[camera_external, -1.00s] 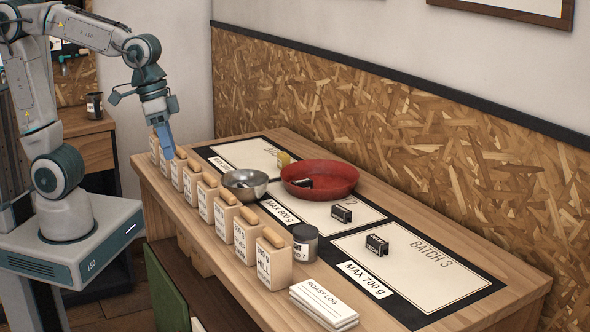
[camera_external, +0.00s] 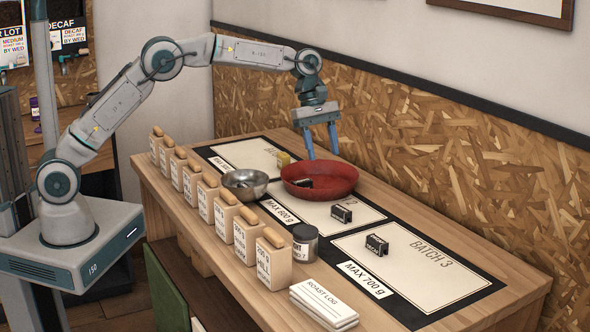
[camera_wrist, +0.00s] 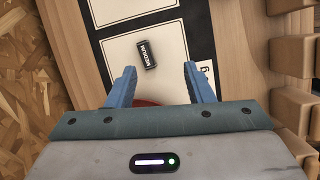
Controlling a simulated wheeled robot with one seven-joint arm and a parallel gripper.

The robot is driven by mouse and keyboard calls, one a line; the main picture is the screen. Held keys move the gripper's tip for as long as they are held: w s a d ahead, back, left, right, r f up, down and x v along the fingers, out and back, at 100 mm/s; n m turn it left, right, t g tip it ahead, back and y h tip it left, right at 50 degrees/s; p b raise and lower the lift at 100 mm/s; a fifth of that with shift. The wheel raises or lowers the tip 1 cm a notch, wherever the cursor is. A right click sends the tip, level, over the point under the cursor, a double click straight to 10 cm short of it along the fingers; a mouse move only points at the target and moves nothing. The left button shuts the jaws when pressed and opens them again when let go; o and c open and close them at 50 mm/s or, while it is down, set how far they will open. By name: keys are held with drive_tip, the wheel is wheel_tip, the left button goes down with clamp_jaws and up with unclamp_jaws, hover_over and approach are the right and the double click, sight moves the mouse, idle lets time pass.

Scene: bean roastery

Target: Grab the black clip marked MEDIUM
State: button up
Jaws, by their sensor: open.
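The black clip marked MEDIUM (camera_wrist: 148,54) lies on a white card in the wrist view, ahead of and between my fingertips. In the external view it appears to be the black clip (camera_external: 341,214) on the middle card, in front of the red pan (camera_external: 345,190). My gripper (camera_external: 322,155) is open and empty, pointing down above the far side of the pan. In the wrist view my gripper (camera_wrist: 160,68) shows both blue fingers apart, with the pan's red rim just visible between them.
Another black clip (camera_external: 377,246) stands on the BATCH 3 card (camera_external: 425,270), and one (camera_external: 304,183) is in the pan. A metal bowl (camera_external: 245,193), dark jar (camera_external: 305,246) and a row of wooden-lidded canisters (camera_external: 273,262) line the left.

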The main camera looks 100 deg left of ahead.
drive_tip(key=a+f+n, duration=0.3)
drive_tip(key=a+f, duration=0.1)
drive_tip(key=a, duration=0.1)
hover_over(341, 208)
drive_tip(key=s+a, duration=0.1)
wheel_tip(341, 208, down, 8)
drive_tip(key=shift+s+a+r+p, duration=0.1)
drive_tip(key=shift+s+r+p, duration=0.05)
drive_tip(key=shift+p, duration=0.25)
drive_tip(key=p+x, duration=0.1)
drive_tip(key=x, duration=0.4)
drive_tip(key=shift+s, duration=0.1)
clamp_jaws()
